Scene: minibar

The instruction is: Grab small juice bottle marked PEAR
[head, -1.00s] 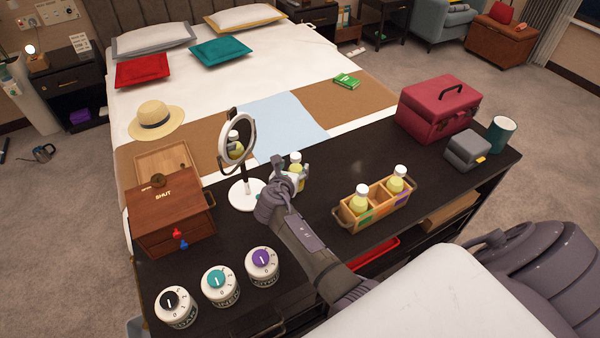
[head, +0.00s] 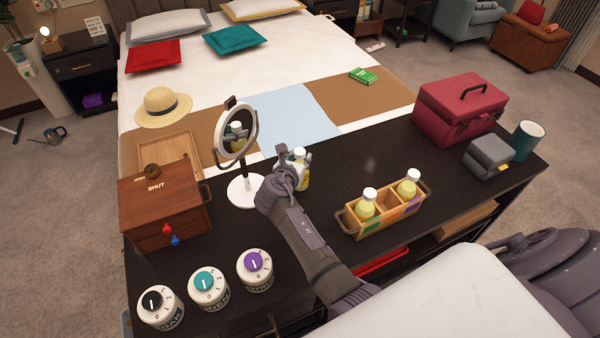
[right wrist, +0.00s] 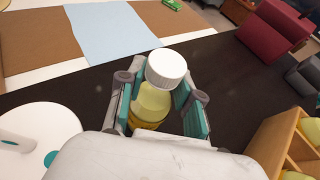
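A small bottle of yellow juice with a white cap (head: 303,172) stands on the dark counter, right of the round mirror. It also shows in the right wrist view (right wrist: 152,102), upright between the teal finger pads. My right gripper (head: 292,170) is around this bottle, and in the right wrist view (right wrist: 165,108) a gap shows between bottle and right pad. Its label is mostly hidden and I cannot read it. Two similar bottles stand in a wooden carrier, one with a green label (head: 367,205), one with a purple label (head: 408,189). My left gripper is not in view.
The mirror (head: 246,190) stands close left of my right gripper. The wooden carrier (head: 392,213) is to the right. A wooden box (head: 165,205) and several dial canisters (head: 255,270) are left. A red case (head: 460,110) stands far right. The counter behind the carrier is clear.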

